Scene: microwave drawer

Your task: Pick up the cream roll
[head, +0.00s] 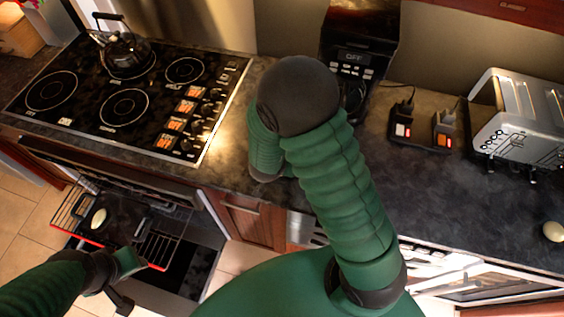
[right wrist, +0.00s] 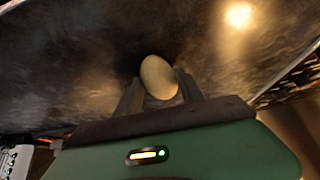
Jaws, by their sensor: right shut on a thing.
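A pale, cream-coloured oval roll (right wrist: 158,77) sits between the two dark fingers of my right gripper (right wrist: 160,92) in the right wrist view. The fingers are shut on it, with the dark counter surface behind. In the head view my right arm hides the right gripper and this roll. My left gripper (head: 122,300) is low at the left in the head view, near the open oven; its fingers are too small and dark to read.
Another (head: 553,231) rests on the counter (head: 440,190) at the right edge. A toaster oven (head: 515,120), a black kettle (head: 124,52) and the stovetop (head: 125,105) surround the arm.

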